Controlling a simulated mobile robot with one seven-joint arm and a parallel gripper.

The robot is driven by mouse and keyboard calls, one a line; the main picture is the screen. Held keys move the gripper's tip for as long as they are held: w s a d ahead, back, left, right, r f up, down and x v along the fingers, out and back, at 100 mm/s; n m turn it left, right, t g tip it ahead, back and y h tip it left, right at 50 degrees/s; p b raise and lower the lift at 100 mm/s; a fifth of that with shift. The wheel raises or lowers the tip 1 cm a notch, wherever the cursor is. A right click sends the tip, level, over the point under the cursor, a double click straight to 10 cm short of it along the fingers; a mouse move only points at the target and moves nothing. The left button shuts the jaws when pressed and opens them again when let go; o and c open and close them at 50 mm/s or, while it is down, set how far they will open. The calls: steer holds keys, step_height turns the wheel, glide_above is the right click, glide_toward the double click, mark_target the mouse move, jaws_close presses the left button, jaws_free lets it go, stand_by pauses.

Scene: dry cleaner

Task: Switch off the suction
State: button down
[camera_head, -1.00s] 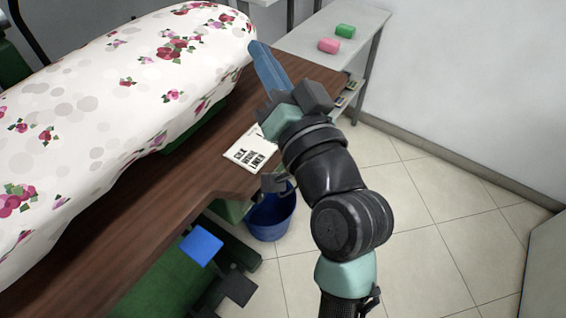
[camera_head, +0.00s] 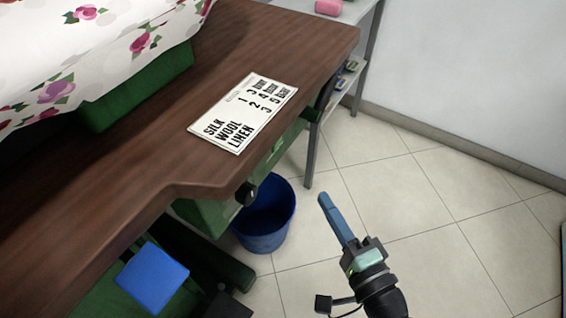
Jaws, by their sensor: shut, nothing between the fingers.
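My gripper (camera_head: 327,202) has blue fingers, shut and empty, to the right of the table and in front of the tiled floor. A green housing (camera_head: 203,212) sits under the table's front edge. It carries a round black knob (camera_head: 246,193), to the left of my gripper and apart from it. A blue square pad (camera_head: 152,277) shows low at the left, with part of a dark pad (camera_head: 225,306) at the bottom edge. I see no label marking which control is the suction.
The brown tabletop (camera_head: 190,170) bears a white card (camera_head: 243,112) listing silk, wool and linen with numbers. A flowered ironing surface (camera_head: 90,55) is at upper left. A blue bucket (camera_head: 266,222) stands below the knob. A metal shelf (camera_head: 367,60) is behind. Floor at right is clear.

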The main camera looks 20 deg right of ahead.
steer(key=shift+f, duration=0.1)
stand_by(0.3)
steer(key=b, duration=0.2)
glide_toward(277, 146)
steer(key=w+d, duration=0.2)
steer(key=w, duration=0.1)
steer(key=shift+w+a, duration=0.7)
steer(key=shift+w, duration=0.25)
steer(key=shift+w+a, duration=0.4)
steer(key=shift+w+a, duration=0.3)
steer(key=shift+a, duration=0.35)
